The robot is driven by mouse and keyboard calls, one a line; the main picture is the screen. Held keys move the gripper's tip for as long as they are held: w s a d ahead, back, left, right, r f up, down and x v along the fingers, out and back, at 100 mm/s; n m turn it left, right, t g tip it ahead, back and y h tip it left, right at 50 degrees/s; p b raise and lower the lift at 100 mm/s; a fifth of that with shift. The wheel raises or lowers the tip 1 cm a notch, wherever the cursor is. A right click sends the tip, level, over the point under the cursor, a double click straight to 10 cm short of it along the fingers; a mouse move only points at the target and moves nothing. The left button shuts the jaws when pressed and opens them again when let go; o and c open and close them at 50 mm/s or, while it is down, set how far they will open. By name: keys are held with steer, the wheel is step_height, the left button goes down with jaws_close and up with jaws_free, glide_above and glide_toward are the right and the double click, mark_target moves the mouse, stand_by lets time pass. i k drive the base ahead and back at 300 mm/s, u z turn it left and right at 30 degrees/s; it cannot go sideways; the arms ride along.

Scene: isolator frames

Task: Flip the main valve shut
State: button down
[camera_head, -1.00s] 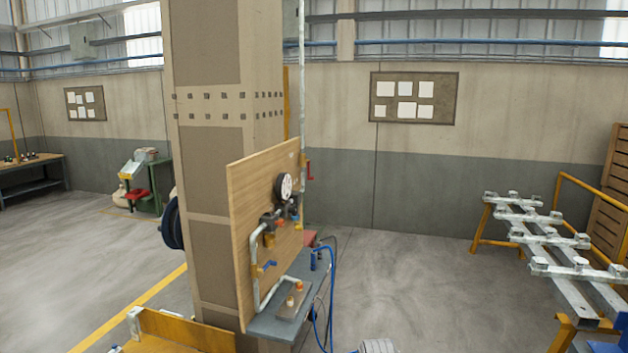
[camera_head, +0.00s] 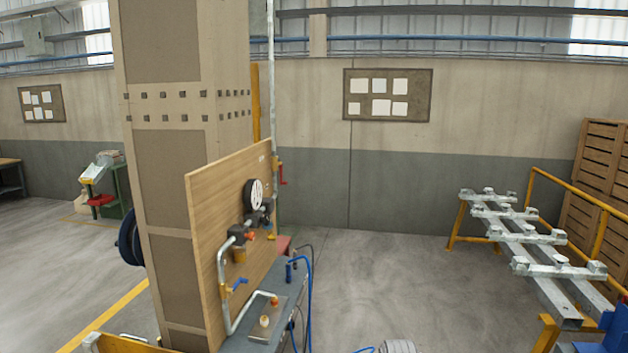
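A wooden board (camera_head: 208,215) stands upright against a tan column, seen at a slant. It carries a round pressure gauge (camera_head: 254,195), grey pipework (camera_head: 225,285) and fittings. A red handle (camera_head: 282,174) sits on the vertical pipe at the board's far edge. I cannot tell which of these is the main valve. Small orange parts (camera_head: 274,300) show on the bench plate below. My gripper is not in view.
The board stands on a grey bench (camera_head: 290,273) with blue hoses (camera_head: 309,300) hanging at its right. A steel rack on yellow legs (camera_head: 455,228) stands to the right. The tan column (camera_head: 170,200) blocks the left. Open floor (camera_head: 385,270) lies between bench and rack.

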mark_target(281, 183)
steer(key=z, duration=0.4)
steer(key=i, duration=2.05)
steer(key=u, duration=0.6)
steer(key=k, duration=0.9)
steer(key=u, duration=0.2)
steer(key=i, duration=0.25)
steer(key=z, duration=0.05)
